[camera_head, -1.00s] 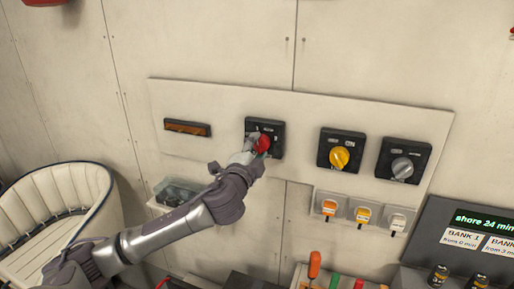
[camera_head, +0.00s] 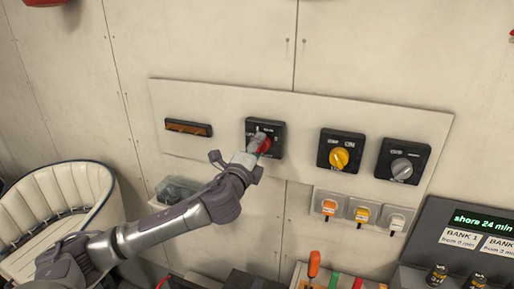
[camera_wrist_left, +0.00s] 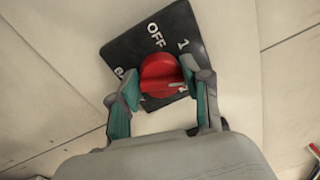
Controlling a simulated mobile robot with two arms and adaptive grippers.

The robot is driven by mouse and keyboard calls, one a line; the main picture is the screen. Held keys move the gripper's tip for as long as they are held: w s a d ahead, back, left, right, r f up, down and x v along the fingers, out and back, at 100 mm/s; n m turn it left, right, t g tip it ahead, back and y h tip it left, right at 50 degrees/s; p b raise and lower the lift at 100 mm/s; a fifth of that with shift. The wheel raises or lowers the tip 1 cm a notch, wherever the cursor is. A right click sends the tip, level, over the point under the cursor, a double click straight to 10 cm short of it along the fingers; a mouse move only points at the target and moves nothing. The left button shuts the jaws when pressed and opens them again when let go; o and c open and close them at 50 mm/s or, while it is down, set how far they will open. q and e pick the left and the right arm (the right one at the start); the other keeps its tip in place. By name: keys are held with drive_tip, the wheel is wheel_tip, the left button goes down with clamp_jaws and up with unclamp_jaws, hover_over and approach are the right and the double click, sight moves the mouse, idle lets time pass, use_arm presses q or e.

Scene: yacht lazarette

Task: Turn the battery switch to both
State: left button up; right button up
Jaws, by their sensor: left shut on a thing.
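The battery switch is a black square plate (camera_head: 277,127) with a red knob (camera_head: 265,147), on the white panel left of the yellow-knobbed switch. My left gripper (camera_head: 258,147) reaches up to it from below left and is shut on the red knob. In the left wrist view the knob (camera_wrist_left: 160,73) sits between the two teal-padded fingers (camera_wrist_left: 162,90). The plate there (camera_wrist_left: 176,27) shows "OFF" and "1"; another label at its left is partly hidden by a finger. The knob's pointer cannot be read clearly. My right gripper is not in view.
A yellow-knobbed switch (camera_head: 340,157) and a grey-knobbed switch (camera_head: 402,168) sit to the right. Three small breakers with coloured toggles (camera_head: 361,214) are below them. A brown-faced panel (camera_head: 187,128) is at the left. A white seat (camera_head: 60,205) stands at lower left.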

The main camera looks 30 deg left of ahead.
use_arm(q)
drive_tip(key=shift+d+f, duration=0.1)
drive_tip(key=shift+f, duration=0.2)
drive_tip(key=o, duration=1)
drive_tip(key=shift+o, duration=0.8)
drive_tip(key=shift+r, duration=0.2)
drive_tip(key=v, duration=1.2)
drive_tip(key=shift+f, duration=0.1)
